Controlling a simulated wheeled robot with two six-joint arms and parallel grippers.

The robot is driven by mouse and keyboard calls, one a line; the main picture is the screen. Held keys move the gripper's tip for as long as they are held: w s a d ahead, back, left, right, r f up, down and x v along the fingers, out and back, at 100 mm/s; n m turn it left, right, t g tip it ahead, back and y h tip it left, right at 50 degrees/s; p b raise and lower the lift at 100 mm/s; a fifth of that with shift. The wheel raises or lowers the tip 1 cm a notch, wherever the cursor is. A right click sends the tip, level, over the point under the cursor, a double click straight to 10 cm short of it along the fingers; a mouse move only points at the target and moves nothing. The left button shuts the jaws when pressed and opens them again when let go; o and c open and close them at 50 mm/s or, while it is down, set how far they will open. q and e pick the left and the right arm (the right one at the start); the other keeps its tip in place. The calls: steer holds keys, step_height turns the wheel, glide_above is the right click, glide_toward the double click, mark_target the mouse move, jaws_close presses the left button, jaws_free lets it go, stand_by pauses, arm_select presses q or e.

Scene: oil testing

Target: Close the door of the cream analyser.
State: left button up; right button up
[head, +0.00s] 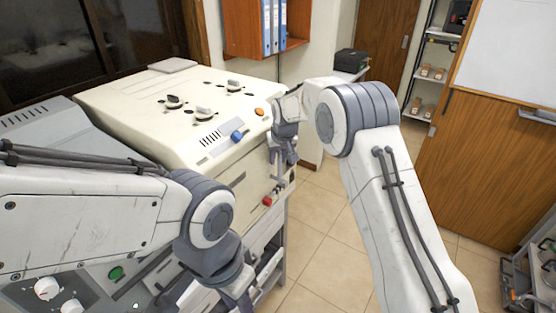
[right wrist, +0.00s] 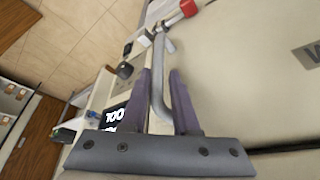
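The cream analyser (head: 150,115) stands at the left in the head view, with knobs on its top and its front face turned toward me. My right gripper (head: 284,172) is at the right end of that front. In the right wrist view, my right gripper (right wrist: 160,75) has its two fingers apart, one on each side of a bent grey metal handle (right wrist: 160,100). A red piece (right wrist: 188,8) is near the handle's far end. A broad cream panel (right wrist: 245,80) fills the right of that view. I cannot tell how far the door stands open. My left gripper's fingers are out of view.
A grey machine (head: 70,135) with knobs and a green button stands left of the analyser, partly behind my left arm. Tiled floor (head: 325,235) is clear to the right. A wooden panel (head: 480,165) and shelves (head: 425,90) stand beyond it.

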steer(key=shift+o, duration=0.6)
steer(key=shift+f, duration=0.1)
steer(key=shift+s, duration=0.1)
steer(key=b+v, duration=0.3)
steer(key=v, duration=0.7)
steer(key=shift+d+r+b, duration=0.15)
steer(key=shift+r+b, duration=0.2)
steer(key=shift+b, duration=0.05)
